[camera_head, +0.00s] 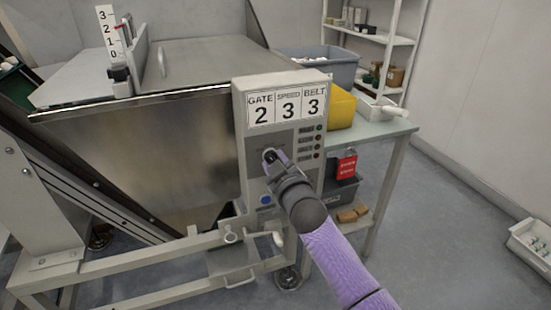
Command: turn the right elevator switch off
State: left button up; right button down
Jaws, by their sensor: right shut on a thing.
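A grey control box (240,130) stands at the front of the steel hopper, with a panel reading GATE 2, SPEED 3, BELT 3. My right gripper (270,156) is at the face of this box, below the number panel. It is shut on a small part there, most likely the switch; the gripper largely hides it, so its on or off position cannot be told. A blue button (266,199) sits lower on the box. Small indicator lights (318,141) run down its right side. My left gripper is not in view.
The steel hopper (150,150) fills the left. A side table (385,130) holds a grey bin (335,68) and a yellow container (341,108). A white tray (532,240) lies on the floor at right, with clear floor nearby.

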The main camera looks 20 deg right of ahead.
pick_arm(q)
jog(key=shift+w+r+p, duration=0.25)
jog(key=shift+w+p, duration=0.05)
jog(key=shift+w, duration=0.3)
pick_arm(e)
jog(key=shift+n, duration=1.1)
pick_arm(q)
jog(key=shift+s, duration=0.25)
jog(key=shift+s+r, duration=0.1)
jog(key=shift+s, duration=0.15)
pick_arm(e)
jog(key=shift+c, duration=1.4)
grip_release()
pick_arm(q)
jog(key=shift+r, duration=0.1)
pick_arm(e)
jog(key=shift+s, duration=0.1)
pick_arm(q)
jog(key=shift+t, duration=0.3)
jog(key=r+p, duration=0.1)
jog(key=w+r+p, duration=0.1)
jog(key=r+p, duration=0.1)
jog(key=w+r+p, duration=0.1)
jog(key=p, duration=0.1)
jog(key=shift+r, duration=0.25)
pick_arm(e)
jog(key=s, duration=0.9)
jog(key=shift+s+d, duration=0.2)
jog(key=shift+s, duration=0.2)
